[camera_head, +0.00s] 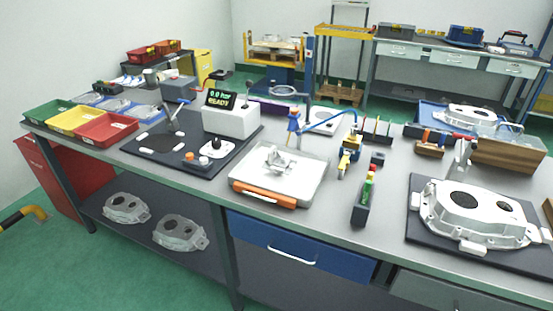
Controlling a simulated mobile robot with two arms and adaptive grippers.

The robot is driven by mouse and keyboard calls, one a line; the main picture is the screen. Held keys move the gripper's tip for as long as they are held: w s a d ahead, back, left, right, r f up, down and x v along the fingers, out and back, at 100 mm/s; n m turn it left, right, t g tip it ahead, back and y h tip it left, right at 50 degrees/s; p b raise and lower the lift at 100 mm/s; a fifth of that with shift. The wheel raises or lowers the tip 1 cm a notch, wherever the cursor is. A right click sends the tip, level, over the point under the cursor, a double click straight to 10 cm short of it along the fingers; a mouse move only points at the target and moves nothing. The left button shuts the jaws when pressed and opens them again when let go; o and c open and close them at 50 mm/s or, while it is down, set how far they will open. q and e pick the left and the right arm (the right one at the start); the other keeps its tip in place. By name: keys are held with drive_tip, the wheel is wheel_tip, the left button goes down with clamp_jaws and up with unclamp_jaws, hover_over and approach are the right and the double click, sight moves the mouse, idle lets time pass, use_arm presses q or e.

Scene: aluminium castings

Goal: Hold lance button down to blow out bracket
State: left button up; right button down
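A silver cast bracket (279,160) sits on a light grey tray (306,183) with an orange front piece, near the middle of the bench. The lance's button is too small to make out. Neither of my grippers is in view, and nothing touches the bracket or the lance.
Green, yellow and red bins (106,128) stand far left. A large casting (478,212) lies right on a dark mat. A dark holder (361,207) with red-green bottle stands front centre.

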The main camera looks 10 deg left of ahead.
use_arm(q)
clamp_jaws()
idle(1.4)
